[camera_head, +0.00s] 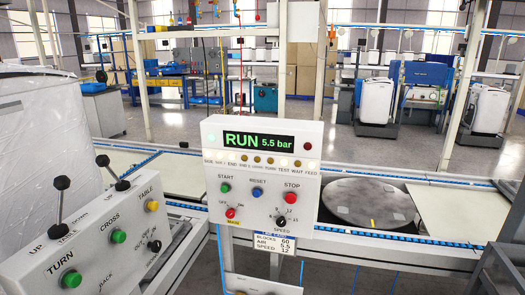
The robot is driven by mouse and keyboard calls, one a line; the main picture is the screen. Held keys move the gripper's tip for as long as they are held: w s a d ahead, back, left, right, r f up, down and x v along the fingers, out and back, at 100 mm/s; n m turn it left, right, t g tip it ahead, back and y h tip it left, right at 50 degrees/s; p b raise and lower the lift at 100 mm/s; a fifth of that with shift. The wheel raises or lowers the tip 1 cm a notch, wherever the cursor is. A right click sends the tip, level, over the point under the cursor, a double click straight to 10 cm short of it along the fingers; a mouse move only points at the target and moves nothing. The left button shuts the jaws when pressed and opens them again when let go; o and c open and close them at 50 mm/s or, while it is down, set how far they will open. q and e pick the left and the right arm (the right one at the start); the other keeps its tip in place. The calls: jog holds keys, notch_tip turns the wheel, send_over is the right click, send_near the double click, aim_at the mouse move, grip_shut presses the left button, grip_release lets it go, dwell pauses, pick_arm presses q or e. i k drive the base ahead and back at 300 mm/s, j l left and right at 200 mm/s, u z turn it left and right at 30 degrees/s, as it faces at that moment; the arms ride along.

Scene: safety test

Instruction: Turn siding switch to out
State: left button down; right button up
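A tilted grey control box (95,245) stands at the lower left. A small black rotary knob (154,246) sits on its right part, with small lettering beside it that seems to include OUT. I cannot read the knob's name or its exact setting, so I cannot tell for sure that it is the siding switch. My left gripper is not in view. A dark shape (505,266) is cut off at the lower right edge and may be part of my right gripper; its fingers cannot be made out. Nothing visible touches the knob.
The same box has two black-knobbed levers (61,205), green buttons (118,236) and a yellow button (152,206). A central panel (262,178) reads RUN 5.5 bar. A round grey turntable (368,202) lies behind it at right. A wrapped white block (40,120) stands at left.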

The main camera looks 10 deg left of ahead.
aim_at(155, 247)
jog(key=k+l+u, duration=0.1)
jog(key=u, duration=1.25)
jog(key=k+j, duration=0.1)
